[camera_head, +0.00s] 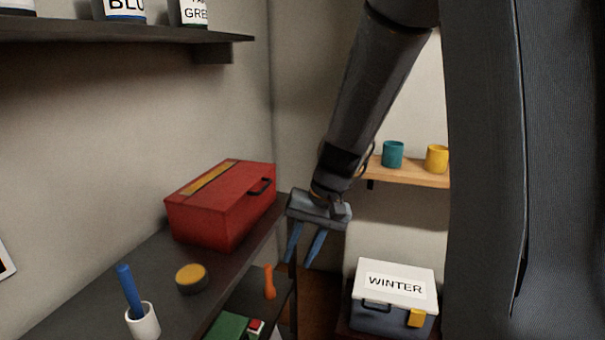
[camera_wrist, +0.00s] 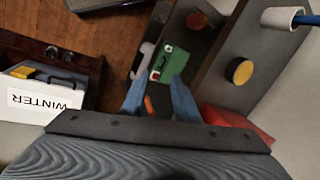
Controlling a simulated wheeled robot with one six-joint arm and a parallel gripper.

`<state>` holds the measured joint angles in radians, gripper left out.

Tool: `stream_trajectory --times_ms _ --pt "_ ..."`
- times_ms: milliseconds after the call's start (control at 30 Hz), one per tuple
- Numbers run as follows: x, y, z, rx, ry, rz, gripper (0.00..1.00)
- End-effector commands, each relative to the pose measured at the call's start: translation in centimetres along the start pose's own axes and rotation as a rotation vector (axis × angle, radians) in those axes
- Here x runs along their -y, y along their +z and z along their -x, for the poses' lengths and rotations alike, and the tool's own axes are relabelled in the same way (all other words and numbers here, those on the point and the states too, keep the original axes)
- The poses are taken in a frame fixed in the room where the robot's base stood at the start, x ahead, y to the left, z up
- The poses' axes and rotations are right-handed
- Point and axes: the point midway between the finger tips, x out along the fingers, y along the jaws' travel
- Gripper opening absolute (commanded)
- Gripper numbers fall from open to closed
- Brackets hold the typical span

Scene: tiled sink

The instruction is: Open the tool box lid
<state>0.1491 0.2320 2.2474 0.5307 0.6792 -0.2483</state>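A red tool box (camera_head: 222,205) with a yellow strip on its lid and a dark handle on its front stands on the dark counter (camera_head: 95,290). Its lid looks shut. Part of the red box (camera_wrist: 236,124) shows at the lower right in the wrist view. My gripper (camera_head: 299,262) is to the right of the box, past the counter's edge and pointing down. Its blue fingers are apart and nothing is between them. In the wrist view my gripper (camera_wrist: 158,98) also shows open, with an orange handle visible below it.
A white cup (camera_head: 143,321) with a blue stick and a yellow-topped round tin (camera_head: 191,278) stand on the counter. A green box (camera_head: 228,327) and an orange object (camera_head: 269,282) are lower down. A white-lidded WINTER box (camera_head: 394,288) stands right. A wooden shelf (camera_head: 412,176) holds two cups.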

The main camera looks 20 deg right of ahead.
Motion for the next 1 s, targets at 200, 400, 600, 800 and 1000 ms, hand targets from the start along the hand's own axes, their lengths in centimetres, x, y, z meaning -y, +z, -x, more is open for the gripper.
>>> stream_trajectory --times_ms 200,400,600,800,1000 --pt "3.5 -12.6 3.4 -0.064 -0.385 -0.188 0.28" --pt "4.4 -20.3 7.4 -0.163 -0.621 -0.236 0.28" --pt "4.6 -22.5 8.6 -0.2 -0.69 -0.243 0.28" --pt "5.6 -22.8 7.4 -0.199 -0.69 -0.242 0.28" --pt "6.9 -23.4 5.7 -0.198 -0.689 -0.243 0.28"
